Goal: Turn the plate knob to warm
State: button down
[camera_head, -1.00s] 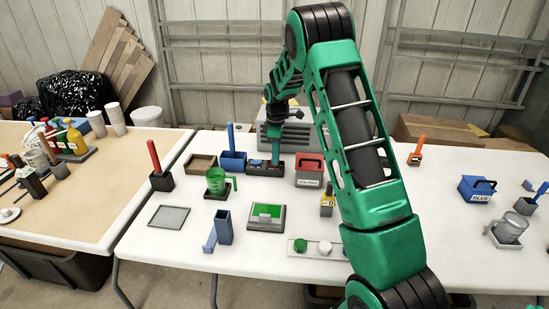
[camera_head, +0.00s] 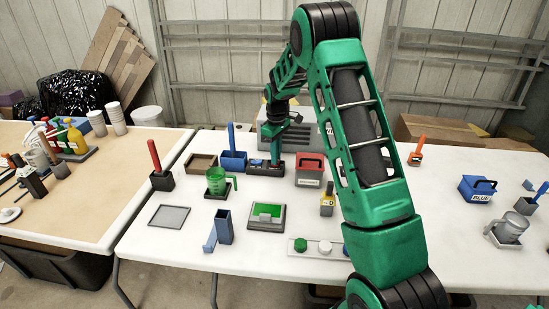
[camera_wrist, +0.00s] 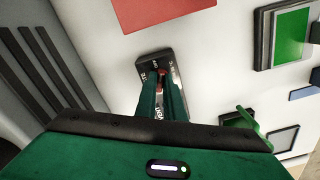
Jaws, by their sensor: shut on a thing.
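The plate knob (camera_wrist: 162,73) is a small reddish piece on a dark panel (camera_wrist: 148,66) with white lettering in the wrist view. My gripper (camera_wrist: 163,88) is shut on the knob, its green fingers on either side of it. The fingers hide part of the knob and the lettering, so I cannot tell which mark the knob points at. In the head view my gripper (camera_head: 275,160) reaches down to the dark panel box (camera_head: 256,170) at the back of the white table.
A red box (camera_head: 309,174) stands close on the right of the panel, and a blue holder (camera_head: 232,162) on the left. A large grey vented box (camera_head: 270,132) stands behind. A green jug (camera_head: 215,184) and a green-topped pad (camera_head: 266,215) are nearer the front.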

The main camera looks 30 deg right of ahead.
jog(key=m, duration=0.6)
jog(key=shift+w+r+m, duration=0.1)
jog(key=shift+m, duration=0.2)
jog(key=m, duration=0.6)
jog(key=shift+a, duration=0.15)
jog(key=shift+m, duration=0.3)
jog(key=c, duration=1.9)
grip_release()
jog(key=shift+o, duration=0.2)
jog(key=shift+r, duration=0.1)
notch_tip(320, 180, up, 10)
jog(key=shift+r, duration=0.25)
